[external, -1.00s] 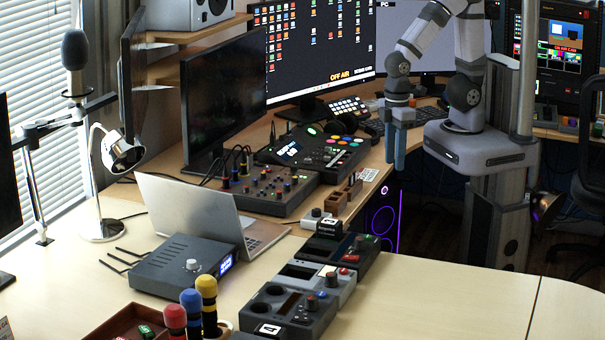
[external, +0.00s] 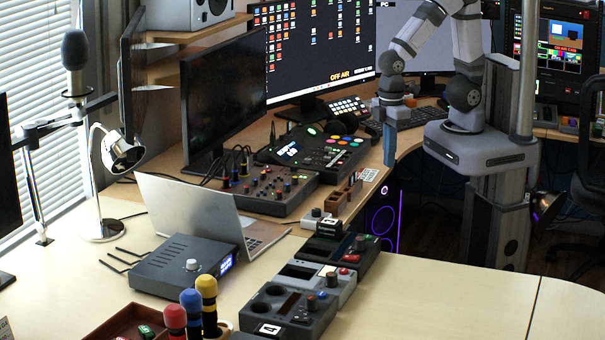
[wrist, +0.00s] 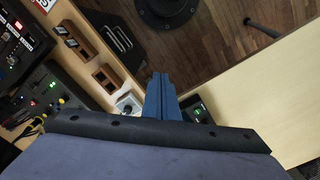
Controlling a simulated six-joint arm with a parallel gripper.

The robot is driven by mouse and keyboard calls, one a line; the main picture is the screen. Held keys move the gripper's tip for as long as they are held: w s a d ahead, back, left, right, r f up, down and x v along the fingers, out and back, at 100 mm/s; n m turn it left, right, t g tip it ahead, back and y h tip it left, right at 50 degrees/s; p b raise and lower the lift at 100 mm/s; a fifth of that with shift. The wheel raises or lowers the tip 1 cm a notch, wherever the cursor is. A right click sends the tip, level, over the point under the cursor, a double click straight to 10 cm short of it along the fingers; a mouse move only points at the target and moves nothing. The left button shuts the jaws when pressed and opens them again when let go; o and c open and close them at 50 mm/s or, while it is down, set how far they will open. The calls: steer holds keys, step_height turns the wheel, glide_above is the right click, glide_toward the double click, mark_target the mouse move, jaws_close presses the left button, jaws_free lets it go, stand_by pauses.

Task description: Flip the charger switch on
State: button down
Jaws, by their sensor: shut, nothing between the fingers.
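Several dark and grey charger-like boxes with bays, knobs and red buttons stand in a row on the front desk: a near one (external: 322,318), a light grey one (external: 345,287) and a dark far one (external: 368,262). A small white box with a round knob (external: 316,214) sits behind them; it also shows in the wrist view (wrist: 128,104). I cannot tell which part is the charger switch. My gripper (external: 390,163) is shut and empty, its blue fingers pointing down in the air right of and behind the boxes. In the wrist view the fingers (wrist: 159,76) partly hide a dark box with a green light (wrist: 199,112).
Wooden holders (external: 352,188) stand at the desk edge, left of my gripper. A laptop (external: 195,218), a mixer (external: 270,190) and a control deck (external: 315,152) lie farther left. The front desk's right side (external: 450,300) is clear.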

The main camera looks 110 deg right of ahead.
steer(key=w+a+r+n, duration=0.1)
steer(key=w+a+n, duration=0.1)
steer(key=w+a, duration=0.35)
steer(key=w+a+r+n, duration=0.2)
steer(key=w+a, duration=0.1)
steer(key=w, duration=0.6)
steer(key=n+g+y+b, duration=0.1)
steer(key=n+b, duration=0.1)
steer(key=n, duration=0.2)
glide_above(357, 258)
steer(key=w+d, duration=0.2)
steer(key=shift+s+a+f, duration=0.1)
steer(key=shift+s+a, duration=0.15)
steer(key=f+p, duration=0.1)
steer(key=f, duration=0.3)
steer(key=f+p, duration=0.1)
steer(key=f, duration=0.4)
steer(key=s+a+f+p, duration=0.1)
steer(key=f, duration=0.3)
steer(key=shift+s+a+f+p, duration=0.1)
steer(key=shift+f+p, duration=0.2)
steer(key=shift+f, duration=0.1)
